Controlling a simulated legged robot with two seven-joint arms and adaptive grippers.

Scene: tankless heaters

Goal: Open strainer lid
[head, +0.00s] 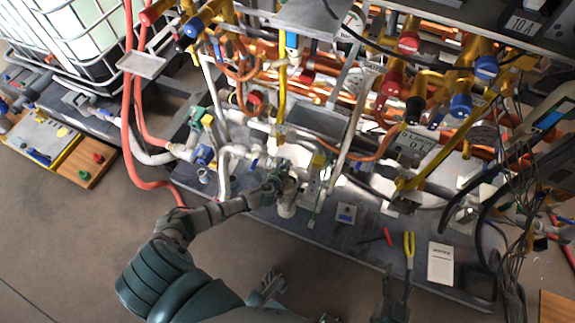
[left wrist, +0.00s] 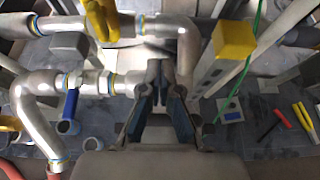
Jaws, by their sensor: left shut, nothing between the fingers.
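My left gripper (head: 274,185) reaches in from the lower left to the grey pipework at the front of the platform. In the left wrist view its two fingers (left wrist: 164,88) are together and empty, pointing at a silver pipe elbow (left wrist: 185,42). In the head view a pale, short cylindrical fitting (head: 287,209) stands just below the fingertips; it may be the strainer, but I cannot make out its lid. The gripper hides part of the pipework there. My right gripper (head: 396,290) is at the bottom, with its two dark fingers apart, in front of the platform's edge.
Yellow-handled pliers (head: 409,248), a red-handled tool (head: 388,237) and a white card (head: 440,263) lie on the platform at right. Silver pipe (left wrist: 40,105) with a blue valve handle (left wrist: 70,104) lies left of the fingers. Red hoses (head: 128,130) hang at left. Copper pipes crowd the back.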

